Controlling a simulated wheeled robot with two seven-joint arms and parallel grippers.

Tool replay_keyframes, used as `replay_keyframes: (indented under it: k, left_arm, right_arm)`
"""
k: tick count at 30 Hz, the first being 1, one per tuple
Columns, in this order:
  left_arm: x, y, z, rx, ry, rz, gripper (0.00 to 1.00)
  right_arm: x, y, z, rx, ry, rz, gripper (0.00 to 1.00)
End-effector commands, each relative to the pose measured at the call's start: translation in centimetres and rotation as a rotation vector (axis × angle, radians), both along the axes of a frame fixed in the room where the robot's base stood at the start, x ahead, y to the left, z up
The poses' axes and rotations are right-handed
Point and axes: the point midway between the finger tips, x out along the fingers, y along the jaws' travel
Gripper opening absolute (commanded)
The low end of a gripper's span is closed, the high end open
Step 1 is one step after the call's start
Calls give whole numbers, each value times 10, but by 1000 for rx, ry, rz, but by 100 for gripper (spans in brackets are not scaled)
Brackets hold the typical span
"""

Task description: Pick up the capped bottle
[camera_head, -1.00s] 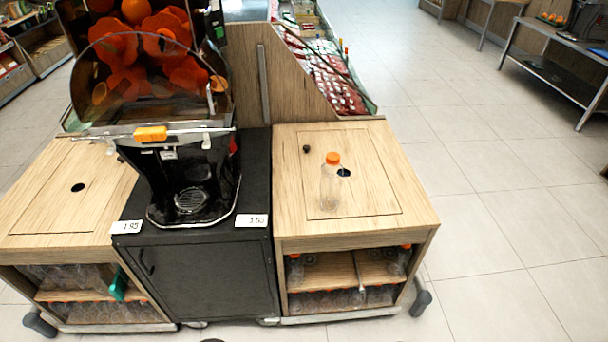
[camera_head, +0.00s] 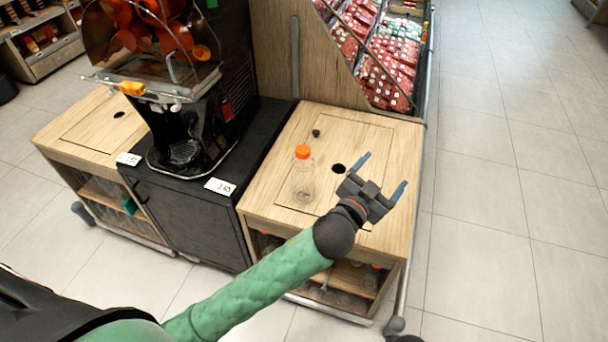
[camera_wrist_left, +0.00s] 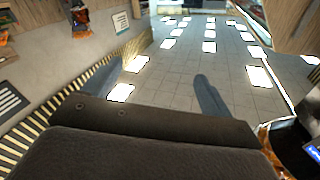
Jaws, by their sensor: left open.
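The capped bottle (camera_head: 303,178) is clear with an orange cap and stands upright on the wooden counter top (camera_head: 262,190), right of the juicer. My left gripper (camera_head: 383,172) is open and empty, to the right of the bottle, near the right side of the counter; its blue fingers point away from the bottle. In the left wrist view the two spread fingers (camera_wrist_left: 150,95) have nothing between them, and the bottle is not recognisable there. My right gripper is not in view.
The black juicer (camera_head: 185,130) stands left of the counter. Open tiled floor lies to the right.

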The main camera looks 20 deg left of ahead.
Motion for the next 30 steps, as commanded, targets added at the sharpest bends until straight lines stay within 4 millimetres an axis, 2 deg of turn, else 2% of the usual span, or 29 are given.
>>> replay_keyframes:
  k: [1, 6, 9, 14, 19, 23, 26, 30]
  left_arm:
    - [4, -12, 21, 11, -77, -45, 85]
    - [-1, -53, 71, 50, -308, -222, 85]
    - [-10, -75, 93, 87, -431, -341, 85]
    - [-28, -105, 112, 172, -597, -544, 85]
    - [-47, -125, 111, 302, -725, -772, 85]
    - [-58, -131, 98, 427, -786, -948, 85]
    - [-61, -127, 83, 542, -809, -1081, 85]
    - [-57, -110, 58, 725, -800, -1256, 85]
  right_arm:
    - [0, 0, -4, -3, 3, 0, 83]
    - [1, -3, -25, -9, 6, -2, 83]
    - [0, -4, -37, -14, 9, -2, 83]
    - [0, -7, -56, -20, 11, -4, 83]
    - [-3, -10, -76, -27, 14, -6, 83]
    - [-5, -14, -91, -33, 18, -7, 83]
    - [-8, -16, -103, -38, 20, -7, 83]
    - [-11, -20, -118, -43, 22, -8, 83]
